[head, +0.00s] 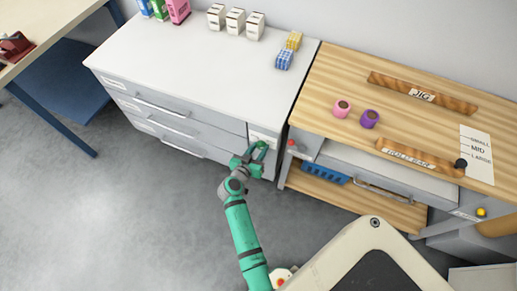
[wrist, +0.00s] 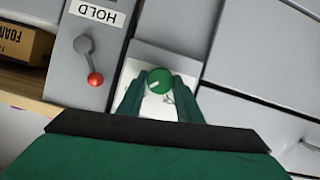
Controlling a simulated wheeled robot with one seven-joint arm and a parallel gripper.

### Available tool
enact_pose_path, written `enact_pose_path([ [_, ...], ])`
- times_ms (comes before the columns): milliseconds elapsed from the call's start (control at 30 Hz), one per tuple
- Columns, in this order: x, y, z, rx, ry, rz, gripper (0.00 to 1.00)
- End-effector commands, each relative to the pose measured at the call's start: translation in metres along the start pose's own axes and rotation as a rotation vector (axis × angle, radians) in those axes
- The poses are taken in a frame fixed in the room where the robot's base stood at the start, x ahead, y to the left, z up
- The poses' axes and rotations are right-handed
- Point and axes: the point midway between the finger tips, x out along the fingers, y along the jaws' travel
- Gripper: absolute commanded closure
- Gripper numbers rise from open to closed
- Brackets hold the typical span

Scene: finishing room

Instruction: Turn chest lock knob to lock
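The chest (head: 205,75) is a pale grey unit with several drawers, at the left of centre in the head view. Its lock knob (wrist: 159,80) is round and green with a short pale mark, set on a white plate (wrist: 150,62) on the chest's front. Small markings on the plate beside the knob are too small to read. My gripper (wrist: 160,88) is open, with one green finger on each side of the knob. In the head view my gripper (head: 258,153) is at the chest's upper right front corner. Whether the fingertips touch the knob is unclear.
A wooden-topped bench (head: 340,75) stands close to the chest's right. Its grey panel carries a red-tipped lever (wrist: 90,62) beside the knob plate, under a HOLD label (wrist: 97,12). White boxes (head: 235,20) stand on the chest. The floor at left is clear.

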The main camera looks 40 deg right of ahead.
Motion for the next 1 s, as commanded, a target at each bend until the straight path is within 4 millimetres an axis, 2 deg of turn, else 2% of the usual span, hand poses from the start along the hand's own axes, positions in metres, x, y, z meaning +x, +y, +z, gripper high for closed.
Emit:
enact_pose_path([
  [467, -0.0004, -0.0025, -0.0004, -0.083, -0.002, 0.031, 0.9],
  [1000, -0.0011, -0.0078, 0.0012, -0.517, -0.014, 0.206, 0.9],
])
